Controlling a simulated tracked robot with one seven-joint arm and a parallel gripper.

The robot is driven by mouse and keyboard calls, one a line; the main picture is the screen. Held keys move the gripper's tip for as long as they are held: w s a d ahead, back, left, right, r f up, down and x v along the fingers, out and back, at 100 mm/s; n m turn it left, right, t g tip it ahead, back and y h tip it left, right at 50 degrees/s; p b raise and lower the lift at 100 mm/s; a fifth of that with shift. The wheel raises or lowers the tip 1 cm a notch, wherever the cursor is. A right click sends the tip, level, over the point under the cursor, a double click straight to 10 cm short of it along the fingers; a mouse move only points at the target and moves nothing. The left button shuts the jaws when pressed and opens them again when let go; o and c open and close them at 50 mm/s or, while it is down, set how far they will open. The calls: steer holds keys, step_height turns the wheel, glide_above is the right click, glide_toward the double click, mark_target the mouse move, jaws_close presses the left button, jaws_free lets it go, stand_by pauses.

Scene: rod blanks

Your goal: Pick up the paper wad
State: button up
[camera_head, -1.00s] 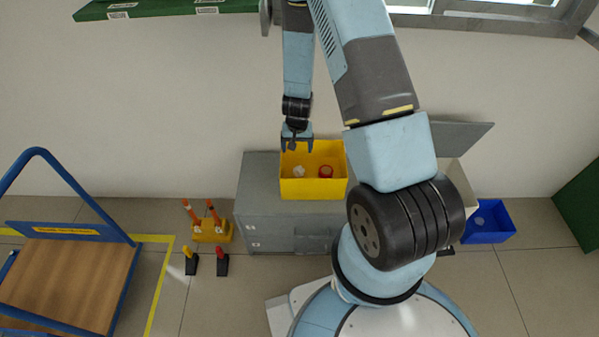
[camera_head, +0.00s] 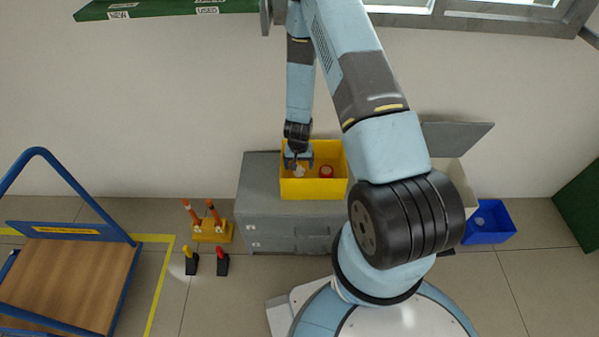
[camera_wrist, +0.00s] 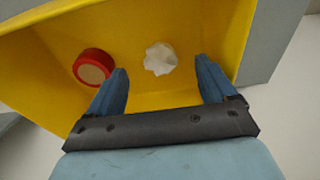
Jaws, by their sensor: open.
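The paper wad (camera_wrist: 160,59) is a small white crumpled ball on the floor of the yellow bin (camera_wrist: 40,75). In the head view the wad (camera_head: 299,171) shows at the bin's left side, partly covered by my gripper (camera_head: 298,165). In the wrist view my gripper (camera_wrist: 164,84) is open, its two blue fingers spread wide. The wad lies beyond the fingertips, roughly centred between them, and nothing is held. The yellow bin (camera_head: 318,189) stands on a grey cabinet.
A red round object with a tan face (camera_wrist: 93,67) lies in the bin, left of the wad. The bin walls rise around both. The grey cabinet (camera_head: 265,215) carries the bin. A blue bin (camera_head: 489,236) sits on the floor at right, a cart (camera_head: 70,270) at left.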

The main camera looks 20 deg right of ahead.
mark_target(299, 167)
steer(key=f, duration=0.1)
steer(key=w+f, duration=0.1)
steer(key=f, duration=0.1)
steer(key=shift+w+d+f, duration=0.25)
steer(key=shift+d+f, duration=0.05)
steer(key=shift+f, duration=0.1)
steer(key=shift+w+f, duration=0.1)
steer(key=shift+f, duration=0.5)
steer(key=c, duration=1.1)
steer(key=shift+o, duration=0.2)
steer(key=shift+r, duration=0.15)
